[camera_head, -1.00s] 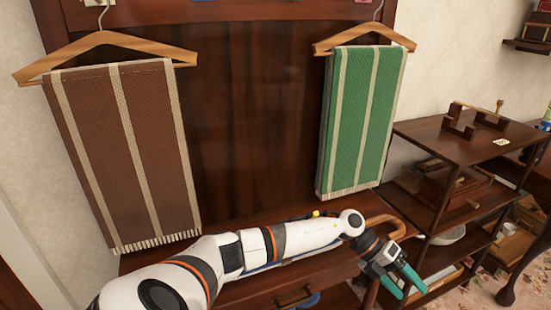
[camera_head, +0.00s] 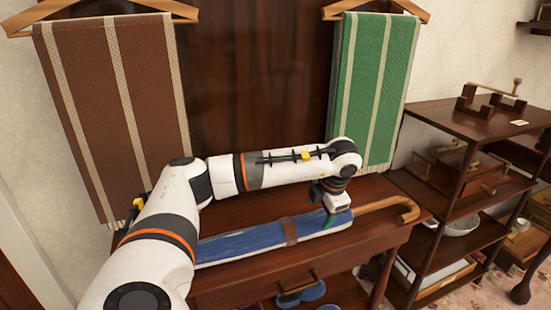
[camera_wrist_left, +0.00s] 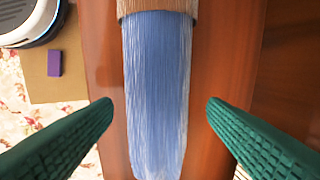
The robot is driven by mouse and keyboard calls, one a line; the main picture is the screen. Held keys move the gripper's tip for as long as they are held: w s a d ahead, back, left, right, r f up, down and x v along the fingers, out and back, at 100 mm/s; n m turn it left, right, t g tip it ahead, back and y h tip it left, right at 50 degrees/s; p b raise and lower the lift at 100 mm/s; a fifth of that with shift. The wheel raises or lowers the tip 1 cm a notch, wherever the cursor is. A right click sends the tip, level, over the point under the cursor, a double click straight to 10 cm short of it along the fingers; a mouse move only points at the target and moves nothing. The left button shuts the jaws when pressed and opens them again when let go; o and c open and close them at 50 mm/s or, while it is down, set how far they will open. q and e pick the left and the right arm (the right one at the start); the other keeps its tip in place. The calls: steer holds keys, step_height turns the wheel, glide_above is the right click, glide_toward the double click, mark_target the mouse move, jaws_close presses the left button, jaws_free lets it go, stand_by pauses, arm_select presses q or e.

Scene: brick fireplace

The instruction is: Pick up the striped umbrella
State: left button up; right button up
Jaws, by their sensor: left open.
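The striped umbrella (camera_head: 255,242) lies folded on the dark wooden bench top (camera_head: 375,240). It has blue, finely striped fabric, a brown strap and a curved wooden handle pointing right. My left gripper (camera_head: 335,217) points down at the umbrella's right part, between strap and handle. One green finger shows in the head view. In the left wrist view, the open green fingers of my left gripper (camera_wrist_left: 158,112) are on either side of the blue fabric (camera_wrist_left: 157,80), with a gap on both sides. The strap (camera_wrist_left: 157,7) is at the top edge there. My right gripper is not in view.
A brown striped towel (camera_head: 115,110) and a green striped towel (camera_head: 372,85) hang behind the bench. A wooden shelf unit (camera_head: 455,120) stands close on the right. Blue round items (camera_head: 300,293) sit below the bench top. My left arm crosses above the bench.

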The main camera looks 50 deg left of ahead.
mark_target(319, 217)
arm_select(q)
steer(key=x, duration=0.5)
steer(key=shift+d+f, duration=0.1)
steer(key=shift+f, duration=0.25)
steer(key=c, duration=1)
